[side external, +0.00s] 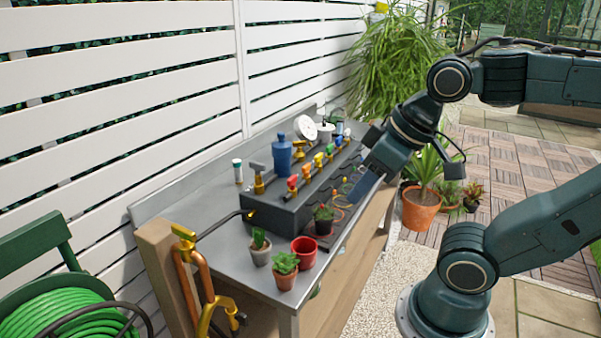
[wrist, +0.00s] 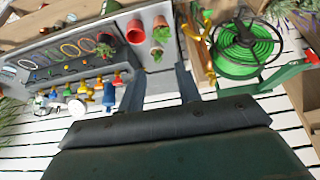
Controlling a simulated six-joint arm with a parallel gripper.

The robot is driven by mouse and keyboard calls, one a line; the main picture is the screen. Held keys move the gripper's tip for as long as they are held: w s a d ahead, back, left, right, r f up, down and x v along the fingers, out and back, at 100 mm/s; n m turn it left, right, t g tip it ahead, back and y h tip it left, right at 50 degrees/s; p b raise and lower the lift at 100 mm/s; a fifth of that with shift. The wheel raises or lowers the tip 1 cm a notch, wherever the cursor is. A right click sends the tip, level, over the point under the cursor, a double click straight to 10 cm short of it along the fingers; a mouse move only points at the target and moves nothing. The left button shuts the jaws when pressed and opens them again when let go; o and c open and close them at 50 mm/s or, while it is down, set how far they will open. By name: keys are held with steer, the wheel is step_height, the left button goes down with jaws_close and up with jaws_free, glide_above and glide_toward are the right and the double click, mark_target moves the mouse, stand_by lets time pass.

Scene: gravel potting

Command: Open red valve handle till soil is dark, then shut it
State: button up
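Red valve handles (side external: 292,183) stand at the near end of a dark manifold box (side external: 275,218) on the metal bench. A red handle also shows in the wrist view (wrist: 118,79), left of my fingers. A small plant in a dark pot (side external: 323,214) sits before the box; it also shows in the wrist view (wrist: 104,50). Its soil is too small to judge. My gripper (side external: 368,184) is over the far part of the box's front side, apart from the red handles. In the wrist view its two fingers (wrist: 160,84) are spread with nothing between them.
Orange, green and blue handles (side external: 330,150) line the box beyond the red ones. A blue bottle (side external: 282,158) stands behind. A red pot (side external: 304,252), a succulent pot (side external: 285,272) and a cactus pot (side external: 259,250) stand at the near edge. A green hose reel (side external: 70,315) is at left.

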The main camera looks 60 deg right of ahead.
steer(key=shift+w+r, duration=0.1)
steer(key=w+d+r+m+g, duration=0.1)
steer(key=w+d+r+m, duration=0.25)
steer(key=w, duration=0.25)
steer(key=m+g, duration=0.5)
steer(key=m, duration=1)
glide_above(292, 177)
step_height(292, 177, down, 5)
steer(key=shift+n, duration=0.25)
steer(key=shift+f, duration=0.1)
steer(key=shift+f, duration=6.8)
